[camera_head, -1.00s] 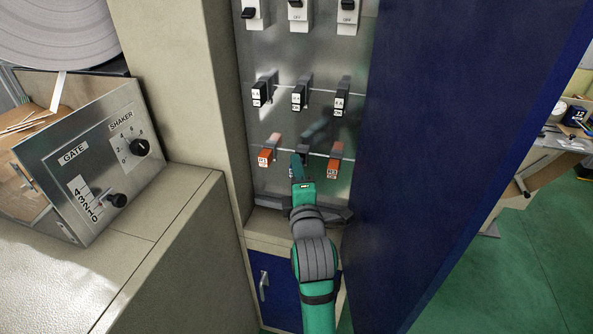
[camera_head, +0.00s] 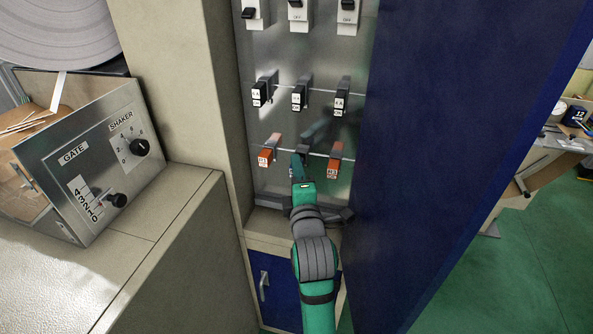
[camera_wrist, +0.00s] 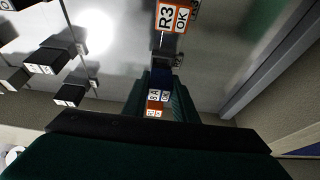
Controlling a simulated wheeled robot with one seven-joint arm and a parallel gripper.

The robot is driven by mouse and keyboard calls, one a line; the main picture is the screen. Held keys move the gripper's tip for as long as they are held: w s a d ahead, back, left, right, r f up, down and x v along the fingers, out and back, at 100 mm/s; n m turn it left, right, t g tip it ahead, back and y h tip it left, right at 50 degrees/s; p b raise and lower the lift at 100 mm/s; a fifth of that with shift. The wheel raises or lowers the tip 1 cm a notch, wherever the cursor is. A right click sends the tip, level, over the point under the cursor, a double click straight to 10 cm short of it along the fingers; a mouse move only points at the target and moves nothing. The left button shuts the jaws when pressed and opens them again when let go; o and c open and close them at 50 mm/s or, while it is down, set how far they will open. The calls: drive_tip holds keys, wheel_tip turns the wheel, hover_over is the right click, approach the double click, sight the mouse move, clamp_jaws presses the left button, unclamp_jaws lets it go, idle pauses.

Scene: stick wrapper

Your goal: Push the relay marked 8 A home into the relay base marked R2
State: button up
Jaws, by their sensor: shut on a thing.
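That label is too small to read surely, and whether the relay is fully seated cannot be told. In the head view my gripper (camera_head: 296,166) is at the panel's lower row, between the orange units marked R1 (camera_head: 266,156) and R3 (camera_head: 334,160). It hides most of the middle place.
Several black units (camera_head: 299,97) stick out in the row above, with switches (camera_head: 297,10) higher up. The blue cabinet side (camera_head: 440,130) closes off the right. A beige cabinet with a control box (camera_head: 90,170) stands left. A grey ledge lies under the panel.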

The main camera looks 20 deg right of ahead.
drive_tip(key=shift+w+d, duration=0.45)
drive_tip(key=shift+w, duration=0.3)
drive_tip(key=o, duration=1.1)
drive_tip(key=shift+s, duration=0.1)
